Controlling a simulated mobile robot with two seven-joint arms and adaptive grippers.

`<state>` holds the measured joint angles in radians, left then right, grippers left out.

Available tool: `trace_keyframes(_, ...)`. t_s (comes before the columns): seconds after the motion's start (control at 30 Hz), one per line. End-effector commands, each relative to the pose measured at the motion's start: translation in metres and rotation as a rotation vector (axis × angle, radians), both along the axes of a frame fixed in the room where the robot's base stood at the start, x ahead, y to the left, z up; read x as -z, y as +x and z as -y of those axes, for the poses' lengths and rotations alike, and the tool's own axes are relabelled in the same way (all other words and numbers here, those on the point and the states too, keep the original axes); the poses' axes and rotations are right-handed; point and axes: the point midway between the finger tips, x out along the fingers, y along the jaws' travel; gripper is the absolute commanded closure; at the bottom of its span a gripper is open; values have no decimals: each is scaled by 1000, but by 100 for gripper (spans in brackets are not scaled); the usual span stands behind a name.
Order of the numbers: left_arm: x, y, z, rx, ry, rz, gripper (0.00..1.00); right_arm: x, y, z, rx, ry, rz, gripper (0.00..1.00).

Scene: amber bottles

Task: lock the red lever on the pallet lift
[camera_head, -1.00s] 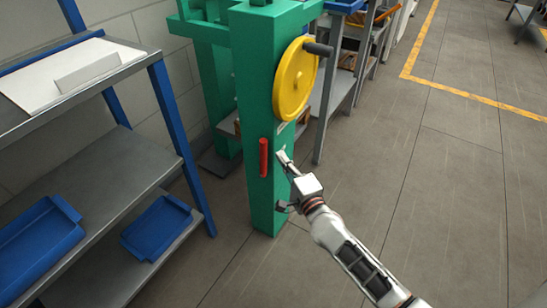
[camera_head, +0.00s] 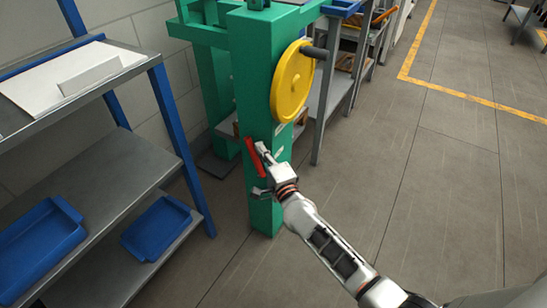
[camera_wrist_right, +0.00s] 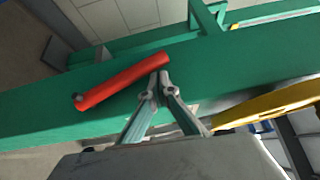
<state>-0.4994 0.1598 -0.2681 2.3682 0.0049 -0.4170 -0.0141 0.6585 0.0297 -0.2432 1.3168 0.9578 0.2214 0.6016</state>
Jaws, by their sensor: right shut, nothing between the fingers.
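The red lever (camera_head: 254,158) is on the front face of the green pallet lift (camera_head: 262,210), below the yellow handwheel (camera_head: 292,80). It is tilted, its upper end leaning left in the head view. My right gripper (camera_head: 262,148) is shut and empty, its fingertips at the lever's right side. In the right wrist view the lever (camera_wrist_right: 122,80) lies slantwise across the green post, and the closed fingertips (camera_wrist_right: 158,76) are against or very close to its edge; I cannot tell if they touch. My left gripper is not in view.
A grey shelf rack (camera_head: 100,170) with blue posts stands at the left, holding blue trays (camera_head: 158,228). Another shelf unit (camera_head: 335,95) stands behind the lift. The floor (camera_head: 450,190) at the right is clear.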

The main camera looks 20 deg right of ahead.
Motion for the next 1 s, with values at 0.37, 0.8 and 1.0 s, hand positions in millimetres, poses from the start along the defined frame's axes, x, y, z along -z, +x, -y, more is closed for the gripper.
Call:
trace_keyframes(0.37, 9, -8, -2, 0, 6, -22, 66, 5, 4, -4, 1, -1, -6, 100)
trace_keyframes(0.8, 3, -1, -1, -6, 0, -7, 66, 8, -39, -1, 1, 0, -8, 100)
trace_keyframes(1.0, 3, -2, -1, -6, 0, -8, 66, 8, -78, 2, 2, 0, -7, 100)
